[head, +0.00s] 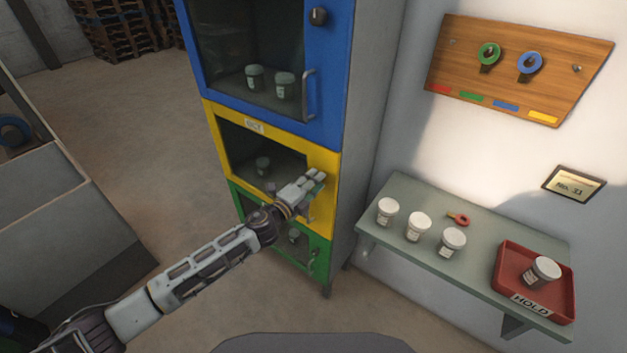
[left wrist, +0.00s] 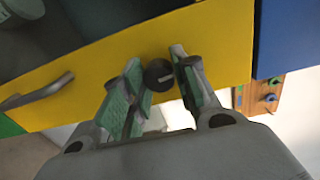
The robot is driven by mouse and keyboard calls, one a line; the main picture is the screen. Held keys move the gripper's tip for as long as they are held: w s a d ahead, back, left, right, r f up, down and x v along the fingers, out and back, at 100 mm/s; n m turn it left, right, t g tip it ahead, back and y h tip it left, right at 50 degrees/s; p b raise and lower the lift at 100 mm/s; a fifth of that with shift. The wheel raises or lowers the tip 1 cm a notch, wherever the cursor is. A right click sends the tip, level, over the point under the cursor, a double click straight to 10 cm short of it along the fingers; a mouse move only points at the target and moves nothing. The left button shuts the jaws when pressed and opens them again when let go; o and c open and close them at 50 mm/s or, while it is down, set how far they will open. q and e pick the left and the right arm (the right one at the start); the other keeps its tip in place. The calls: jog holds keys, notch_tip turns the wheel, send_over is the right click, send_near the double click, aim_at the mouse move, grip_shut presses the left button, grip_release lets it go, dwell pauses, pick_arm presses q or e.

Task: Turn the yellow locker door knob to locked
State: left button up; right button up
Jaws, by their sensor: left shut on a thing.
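The yellow locker door (head: 325,170) is the middle one of a three-door stack and looks closed. It fills much of the left wrist view (left wrist: 215,45). Its round dark knob (left wrist: 158,75) carries a pale mark, which lies near level in that view. My left gripper (head: 317,180) is at the door's upper right corner, and the knob is hidden behind it in the head view. In the left wrist view its green-padded fingers stand either side of the knob, shut on it. The yellow door's handle (left wrist: 38,91) is off to the left there. My right gripper is not in view.
The blue door (head: 335,80) above has its own knob (head: 319,16) and handle (head: 309,94). The green door (head: 318,258) is below. A shelf (head: 400,245) at right holds white-lidded jars, a red key-like piece and a red HOLD tray (head: 507,262). A wooden board (head: 520,70) hangs above.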

pick_arm(q)
jog(key=shift+f+m, duration=0.1)
jog(key=shift+m, duration=0.6)
jog(key=o, duration=1)
jog(key=shift+d, duration=0.1)
jog(key=shift+v, duration=6.05)
